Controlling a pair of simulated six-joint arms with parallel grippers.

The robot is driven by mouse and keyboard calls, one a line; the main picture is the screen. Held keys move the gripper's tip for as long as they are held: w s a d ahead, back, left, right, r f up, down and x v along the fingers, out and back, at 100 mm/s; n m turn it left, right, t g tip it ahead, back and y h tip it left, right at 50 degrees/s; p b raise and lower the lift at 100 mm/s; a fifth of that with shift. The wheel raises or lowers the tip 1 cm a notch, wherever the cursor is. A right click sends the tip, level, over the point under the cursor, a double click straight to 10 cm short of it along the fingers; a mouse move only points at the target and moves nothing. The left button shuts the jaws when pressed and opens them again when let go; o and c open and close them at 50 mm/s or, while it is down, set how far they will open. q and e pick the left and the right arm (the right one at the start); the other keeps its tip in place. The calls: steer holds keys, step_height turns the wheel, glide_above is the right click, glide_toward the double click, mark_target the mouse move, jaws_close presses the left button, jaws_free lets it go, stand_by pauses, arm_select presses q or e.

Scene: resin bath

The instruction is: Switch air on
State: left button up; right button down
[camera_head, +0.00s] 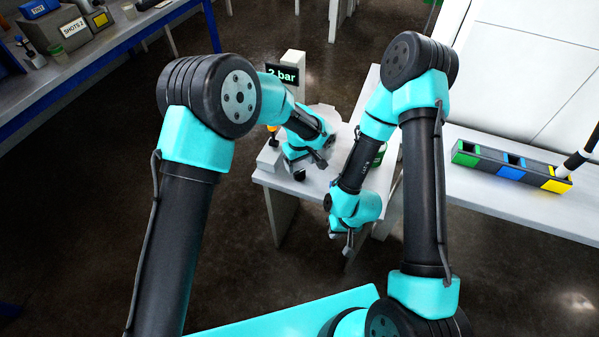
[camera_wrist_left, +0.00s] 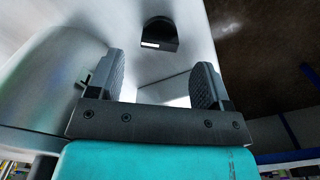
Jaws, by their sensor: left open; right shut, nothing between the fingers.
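A grey post carries a dark display (camera_head: 283,75) reading "2 bar" in green; my left arm partly covers it. My left gripper (camera_head: 309,166) is low over the small white table, in front of the post. In the left wrist view its two fingers (camera_wrist_left: 160,62) are apart with nothing between them. A black knob-like part with a white mark (camera_wrist_left: 157,34) sits on a pale surface just beyond the fingertips, apart from them; I cannot tell whether it is the air switch. My right gripper (camera_head: 348,242) is shut and empty, hanging past the white table's front edge.
The small white table (camera_head: 283,183) holds a green container (camera_head: 379,154), partly behind my right arm. An orange item (camera_head: 272,128) shows beside my left forearm. A bin row with green, blue and yellow parts (camera_head: 510,166) stands on the right bench. A cluttered blue-edged bench (camera_head: 110,45) is at upper left.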

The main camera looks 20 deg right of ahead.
mark_target(299, 172)
arm_select(q)
steer(key=shift+f, duration=2.8)
steer(key=shift+c, duration=0.2)
